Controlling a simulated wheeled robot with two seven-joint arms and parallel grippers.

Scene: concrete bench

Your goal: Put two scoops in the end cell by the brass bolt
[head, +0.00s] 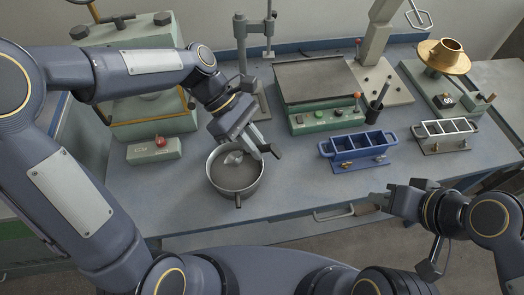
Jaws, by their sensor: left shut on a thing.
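My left gripper (262,146) is over the round grey pan (212,180), shut on what seems to be a scoop's handle, mostly hidden by the fingers. A pale scoop or lump (233,158) shows inside the pan, above dark grey material (236,176). A blue mould (325,150) with several open cells stands right of the pan, with small brass-coloured fittings (380,160) on its front side. A silver-grey mould (420,134) stands further right, also with brass-coloured fittings. The cells look empty. My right gripper (378,201) is near the bench's front edge; its finger gap is unclear.
A green machine with buttons (312,122) stands behind the blue mould. A green box with a red knob (153,151) is left of the pan. A brass-topped device (442,57) stands back right. Bare bench lies between pan and blue mould.

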